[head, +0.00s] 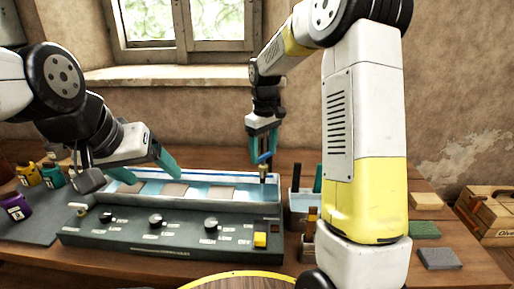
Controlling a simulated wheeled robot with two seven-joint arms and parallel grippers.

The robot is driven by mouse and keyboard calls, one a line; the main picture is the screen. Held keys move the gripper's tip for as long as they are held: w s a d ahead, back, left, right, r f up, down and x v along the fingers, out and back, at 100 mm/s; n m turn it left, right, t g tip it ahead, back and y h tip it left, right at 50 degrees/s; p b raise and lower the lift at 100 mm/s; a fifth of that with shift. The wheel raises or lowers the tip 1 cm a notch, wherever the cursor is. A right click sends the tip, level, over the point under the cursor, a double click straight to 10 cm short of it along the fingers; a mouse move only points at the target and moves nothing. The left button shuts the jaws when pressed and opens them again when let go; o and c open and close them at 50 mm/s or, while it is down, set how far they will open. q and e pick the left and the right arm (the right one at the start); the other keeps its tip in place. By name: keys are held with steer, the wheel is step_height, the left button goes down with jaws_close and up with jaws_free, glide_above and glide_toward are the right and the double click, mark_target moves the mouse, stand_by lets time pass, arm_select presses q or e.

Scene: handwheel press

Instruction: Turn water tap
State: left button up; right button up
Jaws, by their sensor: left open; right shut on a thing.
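A small water tap (263,171) with a blue lever (265,158) stands at the back right corner of a long shallow basin (279,194). My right gripper (262,156) comes down from above, and its teal fingers are shut on the blue lever. The fingers partly hide the lever and the top of the tap. My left gripper (153,177) is open and apparently empty, with its teal fingers apart over the left part of the basin.
A grey control panel (130,235) with several black knobs and a yellow switch fronts the basin. Coloured bottles (18,207) stand at the left. A holder (301,203) with upright items is right of the tap. Sponge-like blocks (438,258) lie at the right.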

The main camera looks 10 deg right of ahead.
mark_target(264, 155)
stand_by(0.5)
steer(key=o, duration=1.4)
steer(key=shift+r, duration=3.9)
steer(key=s+r+m+t, duration=0.1)
steer(key=s+m+t, duration=0.1)
steer(key=s, duration=0.6)
steer(key=s+d+r+m+t+y, duration=0.1)
steer(key=s+m+t, duration=0.1)
steer(key=s, duration=0.7)
steer(key=s+d+r+m+t+y, duration=0.1)
steer(key=s+r+m+t, duration=0.1)
steer(key=s, duration=0.6)
steer(key=shift+s+d+m, duration=0.15)
steer(key=shift+s+m, duration=0.05)
steer(key=shift+m, duration=0.1)
